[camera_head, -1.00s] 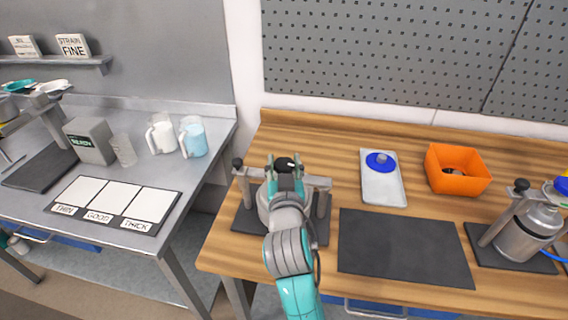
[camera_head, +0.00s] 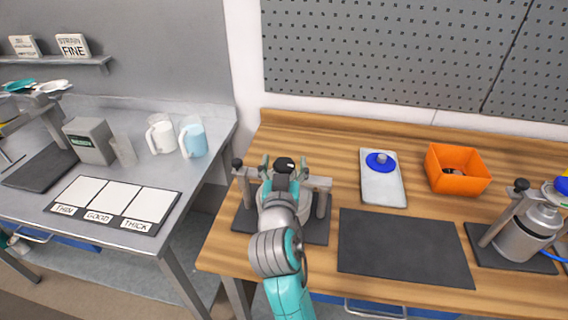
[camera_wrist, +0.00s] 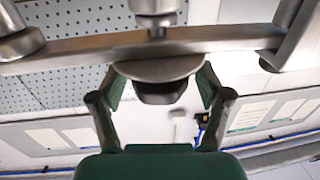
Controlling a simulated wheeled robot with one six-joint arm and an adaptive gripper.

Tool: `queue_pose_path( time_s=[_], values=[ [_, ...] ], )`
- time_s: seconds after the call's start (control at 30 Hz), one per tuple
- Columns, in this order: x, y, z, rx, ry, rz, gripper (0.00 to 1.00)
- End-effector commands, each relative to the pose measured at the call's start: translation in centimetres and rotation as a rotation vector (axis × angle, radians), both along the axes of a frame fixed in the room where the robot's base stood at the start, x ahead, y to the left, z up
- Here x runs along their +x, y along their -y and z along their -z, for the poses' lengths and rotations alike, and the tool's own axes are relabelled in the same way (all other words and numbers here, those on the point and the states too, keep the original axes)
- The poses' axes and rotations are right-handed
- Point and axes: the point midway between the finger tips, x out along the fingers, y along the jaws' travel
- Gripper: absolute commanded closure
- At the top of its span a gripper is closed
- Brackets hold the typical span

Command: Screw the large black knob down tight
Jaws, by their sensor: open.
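The large black knob (camera_head: 284,163) stands at the middle of the crossbar of a metal clamp frame on the wooden bench. In the wrist view a dark, angular knob (camera_wrist: 160,92) shows against a round grey flange (camera_wrist: 160,69) at the crossbar (camera_wrist: 230,38). My gripper (camera_head: 284,165) is open, with one finger on each side of the knob. In the wrist view my gripper (camera_wrist: 160,88) also straddles it, with visible gaps. My wrist hides much of the vessel (camera_head: 263,214) under the bar in the head view.
A smaller black knob (camera_head: 237,163) tops the clamp's left post. To the right are a dark mat (camera_head: 405,247), a pale tray (camera_head: 385,190) with a blue lid, an orange bin (camera_head: 458,184) and a second clamped vessel (camera_head: 525,235). A grey table stands at left.

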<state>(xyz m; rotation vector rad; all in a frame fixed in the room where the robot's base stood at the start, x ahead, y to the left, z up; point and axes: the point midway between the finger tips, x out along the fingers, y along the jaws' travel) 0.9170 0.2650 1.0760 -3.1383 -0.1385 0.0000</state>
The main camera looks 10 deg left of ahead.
Motion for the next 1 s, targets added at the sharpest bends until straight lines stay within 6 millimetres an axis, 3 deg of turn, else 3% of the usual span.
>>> queue_pose_path(
  time_s=[0.27, 0.7, 1.0],
  values=[
    [-1.9, 0.1, 0.1, -0.001, 0.0, -0.002, 0.24],
    [-10.0, 0.8, 0.1, 0.0, -0.001, -0.003, 0.24],
    [-12.0, 1.0, 0.1, 0.0, -0.001, -0.001, 0.24]
  ],
)
